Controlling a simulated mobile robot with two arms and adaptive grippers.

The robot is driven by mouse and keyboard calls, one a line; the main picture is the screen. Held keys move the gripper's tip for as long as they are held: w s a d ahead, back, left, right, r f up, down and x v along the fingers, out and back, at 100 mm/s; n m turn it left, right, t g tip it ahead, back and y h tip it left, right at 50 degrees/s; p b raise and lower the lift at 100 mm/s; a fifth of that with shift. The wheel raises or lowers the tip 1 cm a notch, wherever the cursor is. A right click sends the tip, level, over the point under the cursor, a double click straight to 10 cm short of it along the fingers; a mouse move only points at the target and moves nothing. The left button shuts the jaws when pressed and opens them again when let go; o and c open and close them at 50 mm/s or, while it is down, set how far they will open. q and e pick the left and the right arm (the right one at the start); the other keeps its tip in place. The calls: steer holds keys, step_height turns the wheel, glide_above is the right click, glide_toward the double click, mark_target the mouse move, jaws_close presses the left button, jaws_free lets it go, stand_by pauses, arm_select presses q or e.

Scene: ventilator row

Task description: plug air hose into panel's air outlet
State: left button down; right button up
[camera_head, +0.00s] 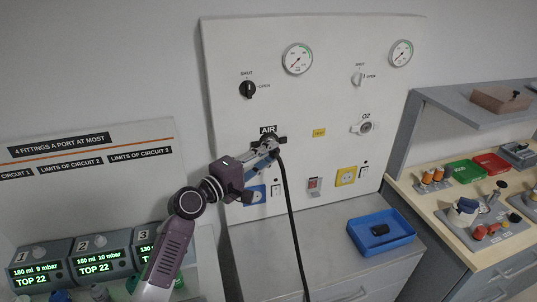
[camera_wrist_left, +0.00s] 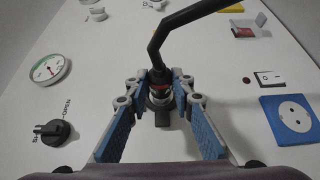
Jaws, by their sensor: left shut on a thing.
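The white wall panel (camera_head: 225,60) carries an AIR label (camera_head: 268,130). My left gripper (camera_head: 268,151) is at the air outlet (camera_head: 283,139) just below that label. It is shut on the end of the black air hose (camera_head: 289,210), which hangs down in front of the panel. In the left wrist view, the fingertips (camera_wrist_left: 159,86) close around the hose's end fitting (camera_wrist_left: 159,91), with a dark part of the outlet (camera_wrist_left: 161,116) beside it. The fingers hide much of the joint, so I cannot tell how deeply the fitting sits. My right gripper is not in view.
The O2 outlet (camera_head: 362,127) is to the right. The air knob (camera_head: 247,89) and a gauge (camera_head: 298,58) are above. A blue tray (camera_head: 364,243) with a dark item stands on the grey cabinet. Ventilators (camera_head: 98,262) stand at left, a wooden workbench (camera_head: 433,200) at right.

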arm_select(q)
steer(key=shift+w+a+r, duration=0.1)
steer(key=shift+a+r, duration=0.1)
steer(key=shift+r, duration=0.2)
steer(key=c, duration=2.1)
jaws_free()
steer(key=o, duration=0.5)
steer(key=shift+w+f, duration=0.2)
steer(key=shift+f, duration=0.1)
steer(key=shift+d, duration=0.1)
